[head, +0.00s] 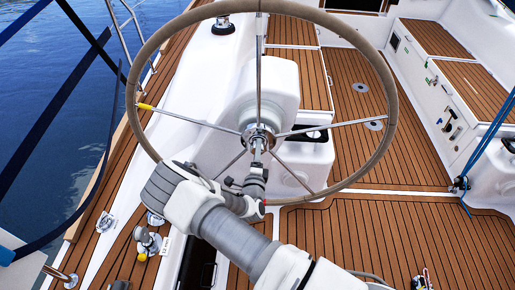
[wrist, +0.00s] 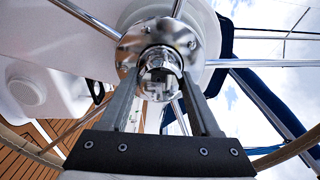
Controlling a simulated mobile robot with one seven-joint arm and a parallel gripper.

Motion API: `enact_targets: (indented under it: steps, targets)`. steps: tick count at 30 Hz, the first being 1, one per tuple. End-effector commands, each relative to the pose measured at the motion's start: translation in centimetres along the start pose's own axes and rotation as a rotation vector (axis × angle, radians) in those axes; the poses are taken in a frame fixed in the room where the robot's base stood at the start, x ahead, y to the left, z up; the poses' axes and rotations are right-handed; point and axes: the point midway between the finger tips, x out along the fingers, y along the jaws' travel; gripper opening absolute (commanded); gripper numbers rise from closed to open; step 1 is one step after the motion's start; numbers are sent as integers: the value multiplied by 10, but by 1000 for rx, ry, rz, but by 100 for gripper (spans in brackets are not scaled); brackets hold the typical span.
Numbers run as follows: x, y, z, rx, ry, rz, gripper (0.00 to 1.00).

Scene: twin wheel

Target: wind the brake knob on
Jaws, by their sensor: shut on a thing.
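The steering wheel (head: 392,105) stands upright with a tan rim and chrome spokes. Its round chrome hub (wrist: 133,43) fills the upper middle of the wrist view. The brake knob (wrist: 160,60) is a shiny metal piece at the hub's centre. My gripper (wrist: 161,77) is shut on the knob, with one finger on each side of it. In the head view my gripper (head: 258,147) reaches the hub from below and largely hides the knob. The knob's turn angle cannot be told.
The wheel's spokes surround my gripper. The white pedestal (head: 268,88) stands behind the hub. A winch (head: 222,25) sits on the left coaming. Blue ropes (head: 489,135) hang at the right. The teak cockpit floor (head: 375,235) is mostly clear to the right.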

Motion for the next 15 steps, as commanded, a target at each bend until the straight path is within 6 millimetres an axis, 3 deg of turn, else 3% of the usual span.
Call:
enact_targets:
  steps: [15]
  targets:
    - [0,0,0,489,1,2,8]
